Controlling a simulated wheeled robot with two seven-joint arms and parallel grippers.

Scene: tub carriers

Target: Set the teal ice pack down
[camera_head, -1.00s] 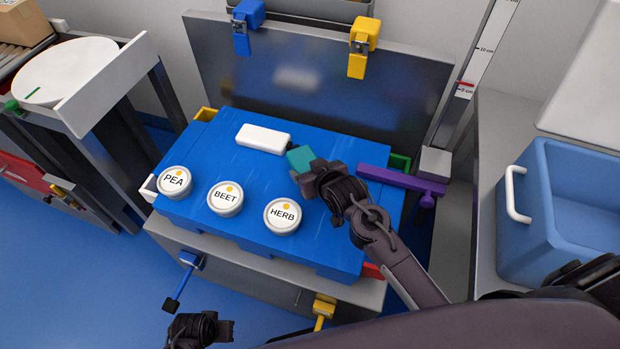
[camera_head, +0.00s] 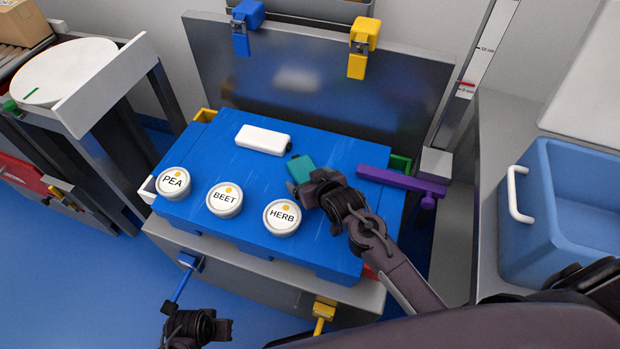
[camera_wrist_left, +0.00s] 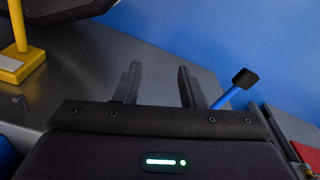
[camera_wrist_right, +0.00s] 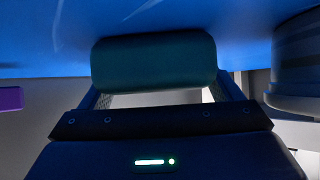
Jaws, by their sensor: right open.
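The teal ice pack (camera_head: 300,168) lies on the blue lid board (camera_head: 262,180), right of the white pack (camera_head: 263,140) and behind the HERB tub (camera_head: 282,217). In the right wrist view the ice pack (camera_wrist_right: 155,60) sits against the blue surface, just beyond the finger ends. My right gripper (camera_head: 312,182) is open right at its near end; whether the fingers still touch it I cannot tell. My left gripper (camera_wrist_left: 160,85) is open and empty over the grey front ledge, low in the head view (camera_head: 215,328).
PEA (camera_head: 174,182) and BEET (camera_head: 225,199) tubs stand along the board's front. A purple bar (camera_head: 400,187) lies at its right. A blue bin (camera_head: 565,215) stands far right. Raised grey lid (camera_head: 320,90) with blue and yellow latches is behind.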

